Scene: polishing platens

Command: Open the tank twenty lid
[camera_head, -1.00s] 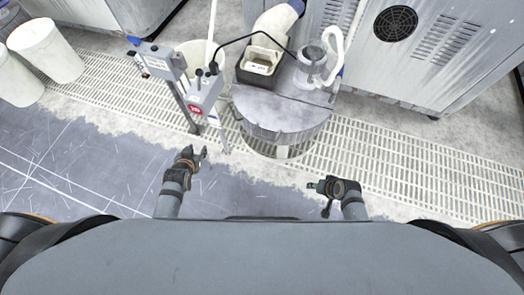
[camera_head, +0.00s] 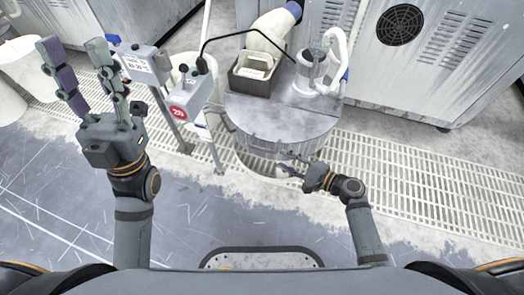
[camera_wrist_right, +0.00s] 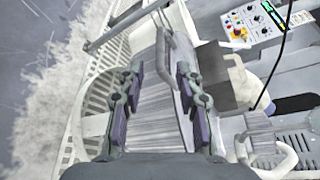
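The round grey metal tank (camera_head: 262,142) stands in the middle of the head view, its flat lid (camera_head: 265,110) lying on top. A red round sign that seems to read 20 (camera_head: 178,112) is on a grey box just left of it. My right gripper (camera_head: 284,163) is at the tank's front side, below the lid's edge. In the right wrist view its fingers (camera_wrist_right: 160,75) are apart, with a bent metal handle (camera_wrist_right: 176,62) ahead between the fingertips; contact is not clear. My left gripper (camera_head: 73,44) is raised at the left, open and empty.
A dark open box (camera_head: 252,82) and a clear container with a white hose (camera_head: 312,68) stand on the tank top. Grey posts with boxes (camera_head: 147,65) stand between my left gripper and the tank. Cabinets (camera_head: 440,60) stand behind.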

